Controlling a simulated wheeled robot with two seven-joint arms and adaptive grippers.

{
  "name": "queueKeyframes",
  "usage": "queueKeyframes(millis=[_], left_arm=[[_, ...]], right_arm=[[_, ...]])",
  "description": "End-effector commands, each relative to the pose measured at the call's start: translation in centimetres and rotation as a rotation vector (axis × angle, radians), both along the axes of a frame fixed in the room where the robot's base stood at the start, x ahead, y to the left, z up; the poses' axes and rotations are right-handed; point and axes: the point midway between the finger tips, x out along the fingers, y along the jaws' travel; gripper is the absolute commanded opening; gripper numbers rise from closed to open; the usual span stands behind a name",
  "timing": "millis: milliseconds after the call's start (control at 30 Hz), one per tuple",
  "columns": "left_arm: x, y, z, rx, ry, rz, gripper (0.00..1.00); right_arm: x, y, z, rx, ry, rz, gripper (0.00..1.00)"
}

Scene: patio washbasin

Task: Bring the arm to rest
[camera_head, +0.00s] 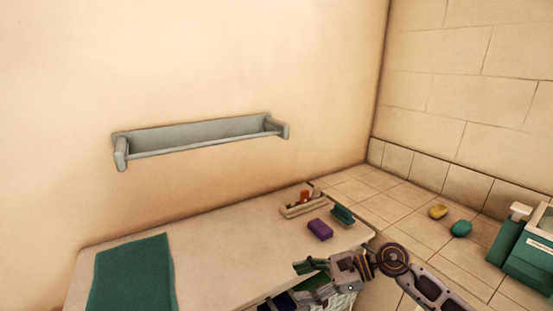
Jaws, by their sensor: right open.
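My right gripper (310,267) is at the lower middle of the head view, at the end of my right arm, which comes in from the lower right. It appears in front of the right front part of the pale counter (215,240). The jaws are open, and I see nothing held between them. My left gripper is not in view.
A green cloth (132,275) lies on the counter's left. A purple block (320,229), a small tray (298,209) and a green brush-like item (342,214) are at its right end. A grey rail shelf (200,135) hangs above. Yellow (438,211) and green (461,229) lumps lie on tiles.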

Motion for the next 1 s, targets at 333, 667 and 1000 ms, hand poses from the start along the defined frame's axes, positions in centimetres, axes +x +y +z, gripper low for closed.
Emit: queueKeyframes(millis=[333,667,1000], left_arm=[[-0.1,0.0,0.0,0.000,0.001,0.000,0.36],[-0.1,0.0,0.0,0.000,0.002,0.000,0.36],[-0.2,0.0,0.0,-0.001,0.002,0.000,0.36]], right_arm=[[1.4,3.4,6.0,0.391,0.189,-0.236,0.60],[3.7,2.7,10.5,0.749,0.430,-0.464,0.60],[6.2,-1.1,12.1,1.100,0.723,-0.704,0.60]])
